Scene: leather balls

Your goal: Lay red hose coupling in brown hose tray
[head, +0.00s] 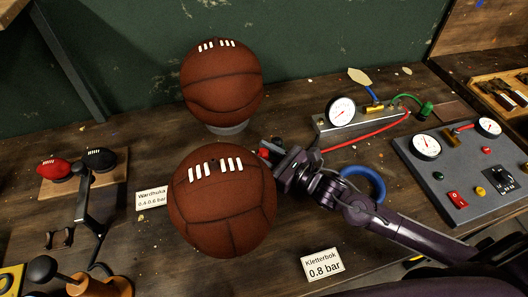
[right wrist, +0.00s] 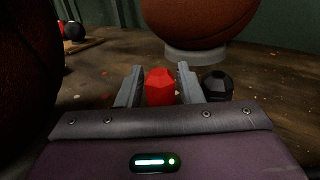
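The red hose coupling (right wrist: 160,87) stands between the two fingers of my right gripper (right wrist: 158,78) in the right wrist view, with narrow gaps showing beside it. In the head view my right gripper (head: 272,152) is low over the table, just right of the front ball, and only a bit of red shows at its tip. A black coupling (right wrist: 217,85) is just outside the right finger. A flat brown piece (head: 450,110) behind the gauge panel may be the hose tray; I cannot tell for sure. My left gripper is not in view.
Two brown leather balls stand left of my gripper, one in front (head: 222,205) and one behind (head: 222,85). A blue ring (head: 365,182) lies by my right arm. A gauge block (head: 345,125) with a red hose (head: 365,135) and a grey gauge panel (head: 465,180) are to the right.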

